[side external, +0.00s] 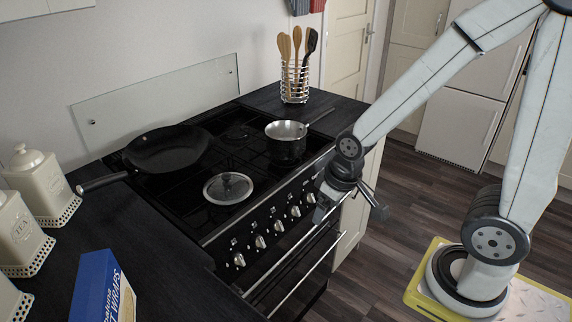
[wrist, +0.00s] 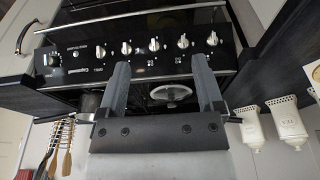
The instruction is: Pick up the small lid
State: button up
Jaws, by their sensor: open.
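The small lid (side external: 228,188) is round, with a clear glass top, a metal rim and a dark knob. It lies flat on the black hob, near its front edge. It also shows in the wrist view (wrist: 171,92), between my fingers and beyond the control panel. My gripper (side external: 346,207) hangs in front of the cooker, to the right of the lid and apart from it. In the wrist view my gripper (wrist: 158,66) has its two fingers wide apart with nothing held between them.
A black frying pan (side external: 168,149) and a silver saucepan (side external: 287,141) stand on the hob behind the lid. Cream canisters (side external: 38,181) and a blue box (side external: 98,290) are on the left counter. A utensil holder (side external: 295,82) stands at the back. Knobs (side external: 260,242) line the cooker front.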

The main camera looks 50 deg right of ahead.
jog(key=shift+w, duration=0.1)
jog(key=m+t+y, duration=0.2)
jog(key=m+y, duration=0.7)
jog(key=m, duration=1.1)
send_over(244, 183)
jog(key=s+a, duration=0.2)
jog(key=s, duration=0.6)
jog(key=f, duration=0.5)
jog(key=shift+w, duration=0.2)
jog(key=w+d+m+t, duration=0.1)
jog(key=w, duration=0.1)
jog(key=w+d+m+t+y, duration=0.1)
jog(key=m, duration=0.1)
jog(key=w+d+m+t, duration=0.1)
jog(key=w, duration=0.1)
jog(key=shift+w+d+f+m+y, duration=0.2)
jog(key=shift+w+m+y, duration=0.1)
jog(key=shift+m+y, duration=0.1)
jog(key=shift+w+d, duration=0.25)
jog(key=shift+w, duration=0.05)
jog(key=shift+a, duration=0.1)
jog(key=shift+x, duration=1.25)
